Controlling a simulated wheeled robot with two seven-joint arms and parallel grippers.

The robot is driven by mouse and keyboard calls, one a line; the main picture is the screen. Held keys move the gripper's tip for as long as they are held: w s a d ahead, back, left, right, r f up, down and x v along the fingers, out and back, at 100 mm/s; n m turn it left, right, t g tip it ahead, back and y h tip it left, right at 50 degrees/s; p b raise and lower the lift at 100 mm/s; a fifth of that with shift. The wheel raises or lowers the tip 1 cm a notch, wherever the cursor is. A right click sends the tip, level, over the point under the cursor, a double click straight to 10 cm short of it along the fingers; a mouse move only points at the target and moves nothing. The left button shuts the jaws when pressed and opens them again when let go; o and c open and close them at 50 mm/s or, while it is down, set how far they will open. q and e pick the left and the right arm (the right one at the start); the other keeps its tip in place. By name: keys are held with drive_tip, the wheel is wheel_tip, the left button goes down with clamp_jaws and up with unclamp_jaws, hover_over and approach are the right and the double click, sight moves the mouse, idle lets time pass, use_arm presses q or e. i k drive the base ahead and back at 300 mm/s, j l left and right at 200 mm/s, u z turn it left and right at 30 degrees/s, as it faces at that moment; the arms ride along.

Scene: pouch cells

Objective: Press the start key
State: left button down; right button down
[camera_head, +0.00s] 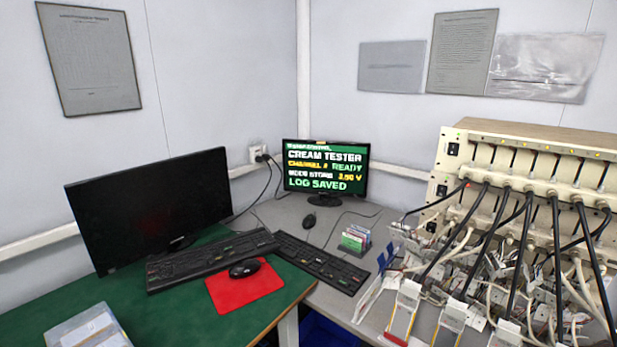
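No key marked start can be made out. A black keyboard (212,262) lies at the green desk's right edge, with a few coloured keys too small to read. A second black keyboard (322,263) lies on the grey desk, also with a few coloured keys. The lit monitor (326,168) shows "CREAM TESTER", "CHANNEL", "READY" and "LOG SAVED". The cream tester rack (450,165) at the right has switches and several small lights along its front. Neither of my grippers is in view.
A dark monitor (150,208) stands on the green desk (190,325). A black mouse (244,268) lies on a red mat (225,292); another mouse (309,221) lies near the lit monitor. Tangled cables and pouch cells crowd the right. A coloured card holder (355,240) stands mid-desk.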

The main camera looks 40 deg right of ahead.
sight(342, 283)
drive_tip(key=z, duration=1.4)
